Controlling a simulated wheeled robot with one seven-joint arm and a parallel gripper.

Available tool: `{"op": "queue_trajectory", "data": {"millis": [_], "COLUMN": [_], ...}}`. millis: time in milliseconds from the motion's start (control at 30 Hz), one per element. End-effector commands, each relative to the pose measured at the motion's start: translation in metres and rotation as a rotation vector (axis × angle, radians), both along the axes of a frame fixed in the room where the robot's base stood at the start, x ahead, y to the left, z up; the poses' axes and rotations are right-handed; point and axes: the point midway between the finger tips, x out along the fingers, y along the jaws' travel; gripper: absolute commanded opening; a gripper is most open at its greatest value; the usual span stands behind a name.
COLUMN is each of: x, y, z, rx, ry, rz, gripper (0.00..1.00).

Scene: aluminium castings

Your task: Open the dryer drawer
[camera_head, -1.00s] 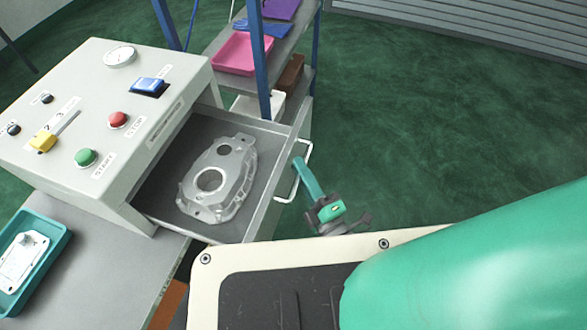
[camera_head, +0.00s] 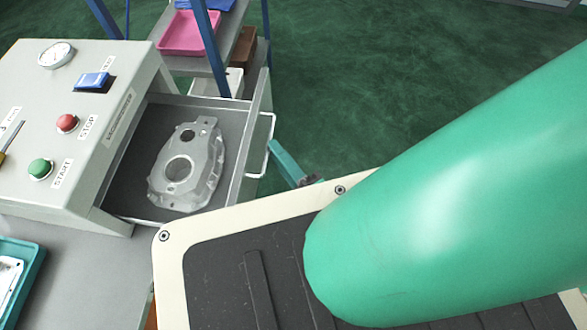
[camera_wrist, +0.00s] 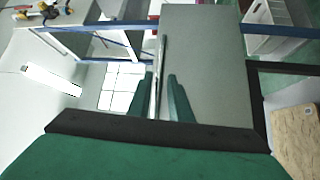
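The dryer (camera_head: 75,150) is a pale grey box with a sloped control panel. Its grey drawer (camera_head: 238,150) stands well open towards the right, and a silvery casting (camera_head: 187,168) lies inside. A light bar handle (camera_head: 270,140) is on the drawer's front. The teal finger of my gripper (camera_head: 284,160) is at the handle; the rest is hidden behind my body and arm. In the wrist view, the two teal fingers of my gripper (camera_wrist: 160,90) stand apart, with the thin handle bar (camera_wrist: 161,60) between them. Contact with the bar is unclear.
A shelf rack with blue posts (camera_head: 208,45) and a pink tray (camera_head: 185,33) stands behind the drawer. A teal tray (camera_head: 32,270) is on the grey table (camera_head: 90,275) at lower left. The green floor right of the drawer is clear.

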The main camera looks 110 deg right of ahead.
Motion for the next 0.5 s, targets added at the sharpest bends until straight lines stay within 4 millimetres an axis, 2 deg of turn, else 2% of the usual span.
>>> {"op": "queue_trajectory", "data": {"millis": [300,500], "x": [-0.017,-0.024], "y": [0.04,0.059], "z": [-0.006,-0.009], "rx": [0.002,0.001], "ry": [-0.001,0.0], "rz": [-0.004,-0.003], "gripper": [0.18,0.18]}}
